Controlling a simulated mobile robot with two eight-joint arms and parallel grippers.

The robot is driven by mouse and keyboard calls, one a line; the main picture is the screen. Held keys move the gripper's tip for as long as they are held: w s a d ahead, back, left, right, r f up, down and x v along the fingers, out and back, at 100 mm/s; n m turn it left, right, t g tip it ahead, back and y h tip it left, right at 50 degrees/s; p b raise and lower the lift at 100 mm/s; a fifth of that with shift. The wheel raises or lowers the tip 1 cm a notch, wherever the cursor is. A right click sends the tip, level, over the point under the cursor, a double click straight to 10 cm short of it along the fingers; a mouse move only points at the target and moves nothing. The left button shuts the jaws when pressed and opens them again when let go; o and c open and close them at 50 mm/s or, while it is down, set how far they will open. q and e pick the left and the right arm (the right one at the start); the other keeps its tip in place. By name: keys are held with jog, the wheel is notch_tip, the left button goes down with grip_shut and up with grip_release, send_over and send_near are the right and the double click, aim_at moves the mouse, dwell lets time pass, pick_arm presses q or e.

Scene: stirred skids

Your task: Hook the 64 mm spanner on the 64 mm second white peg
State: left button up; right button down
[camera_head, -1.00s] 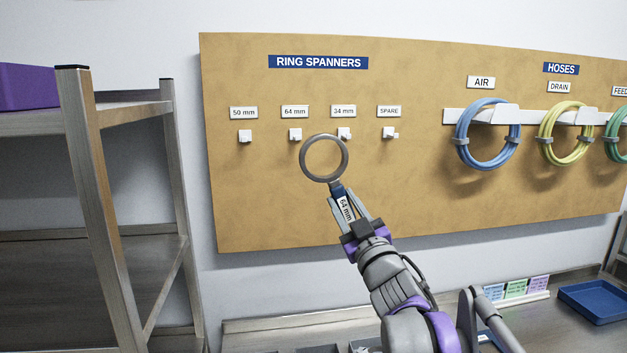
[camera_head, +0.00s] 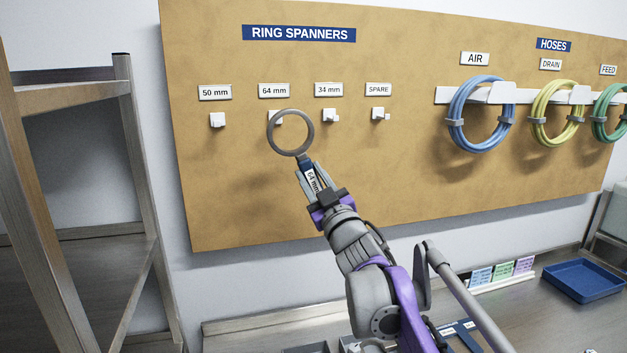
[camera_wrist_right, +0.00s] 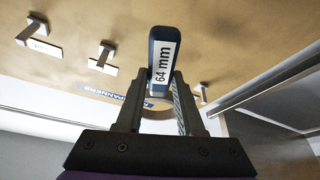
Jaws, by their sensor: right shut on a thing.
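My right gripper (camera_head: 309,180) is shut on the dark handle of the 64 mm spanner (camera_head: 311,132), whose grey ring points up toward the board. The handle with its 64 mm label also shows between the fingers in the right wrist view (camera_wrist_right: 164,58). The second white peg (camera_head: 277,118), under the 64 mm sign (camera_head: 274,90), shows through the upper left of the ring, partly covered by the ring's edge. The ring appears in front of the peg; I cannot tell the gap between them. My left gripper is not in view.
White pegs for 50 mm (camera_head: 217,120), 34 mm (camera_head: 330,116) and SPARE (camera_head: 378,114) are empty on the tan board (camera_head: 230,200). Hoses hang at right, the nearest blue (camera_head: 455,115). A metal shelf (camera_head: 135,160) stands at left. A blue tray (camera_head: 582,281) lies on the bench.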

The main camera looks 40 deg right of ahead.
jog(key=w+d+f, duration=0.1)
jog(key=w+d, duration=0.3)
jog(key=w, duration=0.3)
jog(key=shift+w+f+b, duration=0.35)
dwell(0.5)
jog(key=shift+d, duration=0.1)
dwell(0.4)
jog(key=shift+c, duration=2.2)
grip_release()
jog(key=shift+f, duration=0.1)
jog(key=b+v, duration=0.1)
jog(key=v, duration=0.9)
jog(key=shift+s+b, duration=0.35)
